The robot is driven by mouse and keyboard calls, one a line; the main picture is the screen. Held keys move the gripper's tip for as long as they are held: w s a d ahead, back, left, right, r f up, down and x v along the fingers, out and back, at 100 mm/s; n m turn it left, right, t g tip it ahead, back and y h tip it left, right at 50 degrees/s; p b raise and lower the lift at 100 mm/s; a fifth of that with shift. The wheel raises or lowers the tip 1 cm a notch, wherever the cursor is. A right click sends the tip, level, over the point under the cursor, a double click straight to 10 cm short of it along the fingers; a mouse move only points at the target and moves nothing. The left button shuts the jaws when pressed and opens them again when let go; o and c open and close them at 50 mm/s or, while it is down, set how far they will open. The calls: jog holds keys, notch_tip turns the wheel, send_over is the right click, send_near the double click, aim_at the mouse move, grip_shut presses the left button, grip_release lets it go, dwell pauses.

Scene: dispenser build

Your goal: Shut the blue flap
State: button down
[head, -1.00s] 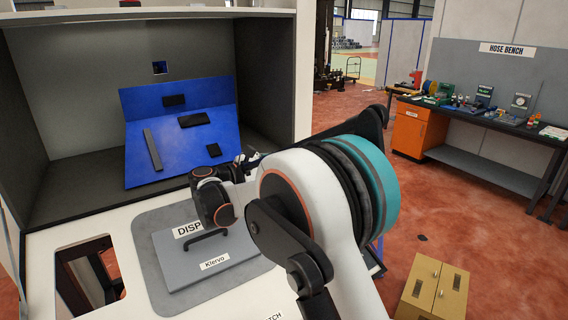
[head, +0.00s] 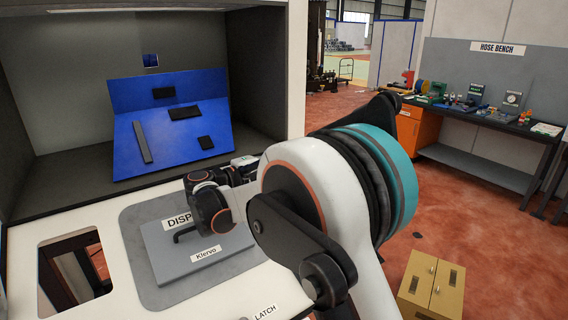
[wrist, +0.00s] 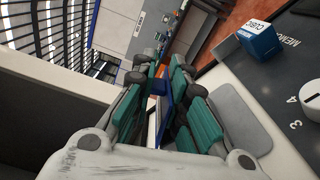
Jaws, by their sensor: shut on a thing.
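In the wrist view my gripper (wrist: 164,72) has its teal-padded fingers closed around a narrow blue piece, which looks like the edge of the blue flap (wrist: 165,98). The rest of that piece is hidden by the fingers. In the head view my wrist sits over the front of the white machine, and my fingers are mostly hidden behind it. A bent blue panel (head: 172,140) with several black blocks stands inside the grey-walled cabinet. I cannot tell if it is joined to the piece in my fingers.
A grey hatch plate (head: 185,255) with a black handle lies below my wrist. A square opening (head: 75,268) is at its left. The wrist view shows a blue cube (wrist: 262,42) and a white dial (wrist: 312,97) at right. A hose bench (head: 495,140) stands far right.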

dwell(0.3)
jog(key=c, duration=1.6)
grip_release()
jog(key=shift+c, duration=0.2)
jog(key=shift+f, duration=0.1)
